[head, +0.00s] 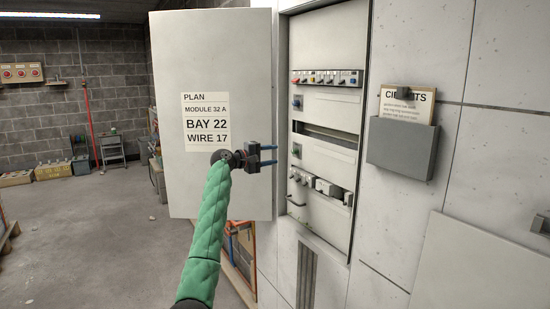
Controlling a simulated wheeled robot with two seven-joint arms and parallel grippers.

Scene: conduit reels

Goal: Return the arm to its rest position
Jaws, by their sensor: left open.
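My left arm (204,235), in a green quilted sleeve, rises from the bottom middle of the head view. My left gripper (273,155) is at its end, with its two blue-tipped fingers pointing right and apart. Nothing shows between them. The gripper is in front of the open cabinet door's right edge, just left of the cabinet opening. I cannot tell how far it is from the door. My right gripper is not in view.
The open cabinet door (215,60) carries a plan sheet (206,122) reading BAY 22, WIRE 17. Breaker modules (326,78) sit inside the cabinet. A grey holder (402,150) with a circuits card is on the right wall. Crates (240,250) stand below the door.

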